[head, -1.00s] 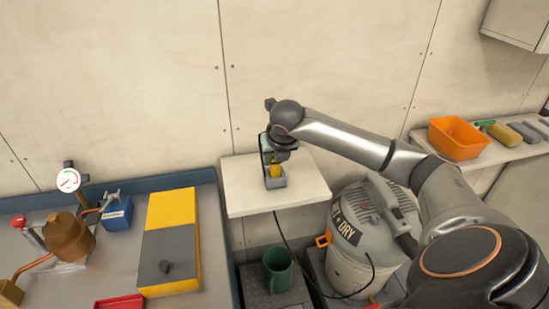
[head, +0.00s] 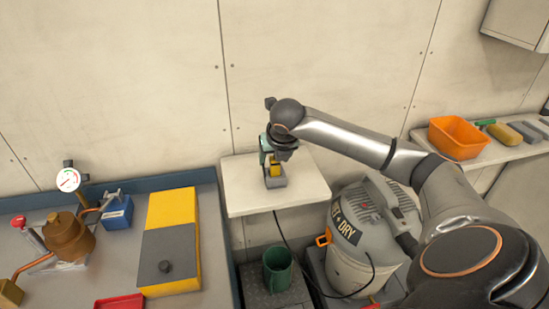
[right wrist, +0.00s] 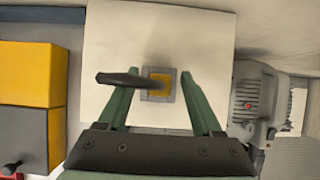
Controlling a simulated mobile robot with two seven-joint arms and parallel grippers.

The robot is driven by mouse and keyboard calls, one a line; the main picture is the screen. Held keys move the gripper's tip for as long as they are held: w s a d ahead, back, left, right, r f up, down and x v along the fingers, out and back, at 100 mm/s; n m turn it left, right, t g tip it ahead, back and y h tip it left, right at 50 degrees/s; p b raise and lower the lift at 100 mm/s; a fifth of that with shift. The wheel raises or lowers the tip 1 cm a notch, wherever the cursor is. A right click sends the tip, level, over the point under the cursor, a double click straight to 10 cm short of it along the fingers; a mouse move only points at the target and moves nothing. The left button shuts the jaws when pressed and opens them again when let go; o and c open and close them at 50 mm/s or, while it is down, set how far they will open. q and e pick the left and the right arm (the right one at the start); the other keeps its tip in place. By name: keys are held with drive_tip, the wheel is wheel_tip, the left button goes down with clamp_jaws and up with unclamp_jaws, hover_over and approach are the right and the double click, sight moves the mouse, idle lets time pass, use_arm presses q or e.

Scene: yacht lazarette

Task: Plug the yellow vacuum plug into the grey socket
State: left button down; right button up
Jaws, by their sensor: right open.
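The yellow plug (head: 276,171) is upright at the grey socket (head: 275,183) on a white shelf. In the right wrist view the plug (right wrist: 159,84) is framed by the socket's grey rim (right wrist: 176,86); I cannot tell how deep it sits. A thick dark piece, apparently its cord (right wrist: 125,78), runs left from it. My right gripper (head: 270,158) is just above the socket, pointing down. Its green fingers stand apart in the right wrist view (right wrist: 159,82), open, one on each side of the plug. My left gripper is not in view.
The white shelf (head: 238,192) is otherwise clear. A dark cable hangs from it towards the grey vacuum (head: 357,240) below right. A green mug (head: 278,268) stands below. A bench with a yellow and grey box (head: 172,208) is left; an orange bin (head: 457,137) is on the right shelf.

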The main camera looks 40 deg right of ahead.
drive_tip(key=v, duration=1.2)
